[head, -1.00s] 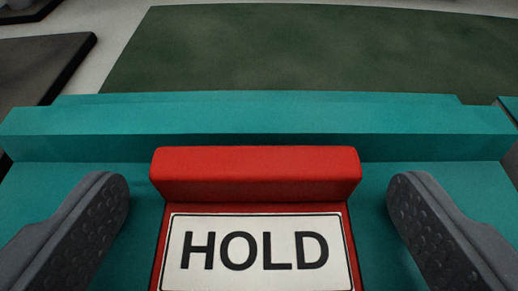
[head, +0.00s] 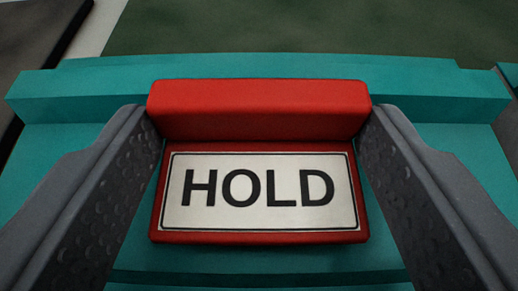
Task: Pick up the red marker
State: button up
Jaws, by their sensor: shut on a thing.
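The red marker (head: 258,112) is a red block with a raised bar at its back and a white plate (head: 258,192) in front that reads "HOLD" in black. It sits on a teal panel or tray (head: 420,85) in the middle of the head view. My gripper (head: 259,125) is shut on the red marker. Its two dark grey, dimpled fingers press against the left and right ends of the raised bar. The marker's underside is hidden, so I cannot tell whether it touches the teal surface.
A raised teal ledge (head: 80,90) runs behind the marker. Beyond it lies a dark green surface (head: 300,25). A dark grey slab (head: 30,40) lies at the far left, with a pale strip beside it.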

jog(key=shift+r, duration=0.9)
jog(key=shift+s+r, duration=0.15)
jog(key=shift+r, duration=0.2)
jog(key=s+d+r, duration=0.1)
jog(key=s, duration=1.4)
jog(key=shift+s+d+b, duration=0.3)
jog(key=shift+d+b, duration=0.05)
jog(key=shift+d, duration=0.05)
